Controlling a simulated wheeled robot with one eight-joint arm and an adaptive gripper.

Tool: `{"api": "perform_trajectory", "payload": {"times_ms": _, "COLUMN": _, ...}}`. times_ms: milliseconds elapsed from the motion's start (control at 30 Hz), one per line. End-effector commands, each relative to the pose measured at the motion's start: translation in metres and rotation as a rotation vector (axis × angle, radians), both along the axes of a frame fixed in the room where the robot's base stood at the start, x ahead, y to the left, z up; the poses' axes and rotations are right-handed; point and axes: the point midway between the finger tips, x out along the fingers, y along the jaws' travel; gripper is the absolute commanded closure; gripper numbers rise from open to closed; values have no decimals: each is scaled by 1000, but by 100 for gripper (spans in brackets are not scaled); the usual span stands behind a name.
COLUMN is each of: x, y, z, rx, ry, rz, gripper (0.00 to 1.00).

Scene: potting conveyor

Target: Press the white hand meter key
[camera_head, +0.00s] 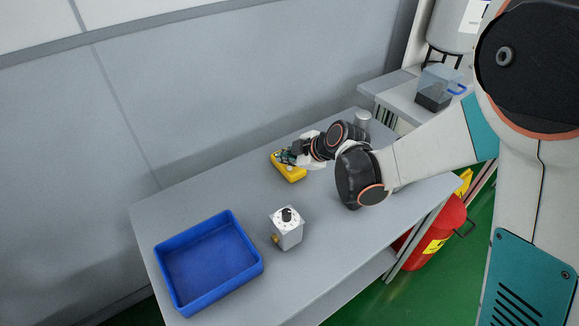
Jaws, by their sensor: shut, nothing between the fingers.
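A yellow hand meter (291,173) lies on the grey table near the wall, at the middle of the head view. My gripper (284,157) is at the meter's upper face, over its far end, with its fingers shut and nothing held. The gripper and wrist cover part of the meter. I cannot make out the white key, and I cannot tell whether the fingertips touch the meter.
A white box with a black knob (287,229) stands on the table (336,226) nearer the front. A blue tray (208,262) is at the left end. A clear jug (437,86) stands on a side shelf. A red container (437,232) is beside the table on the floor.

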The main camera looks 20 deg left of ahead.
Motion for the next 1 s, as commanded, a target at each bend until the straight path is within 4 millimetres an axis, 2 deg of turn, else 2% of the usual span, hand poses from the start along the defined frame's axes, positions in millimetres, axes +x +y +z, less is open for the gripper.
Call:
{"api": "perform_trajectory", "payload": {"times_ms": 600, "x": 0, "y": 0, "z": 56, "rx": 0, "ry": 0, "rz": 0, "gripper": 100}}
{"api": "perform_trajectory", "payload": {"times_ms": 1000, "x": 0, "y": 0, "z": 58, "rx": 0, "ry": 0, "rz": 0, "gripper": 100}}
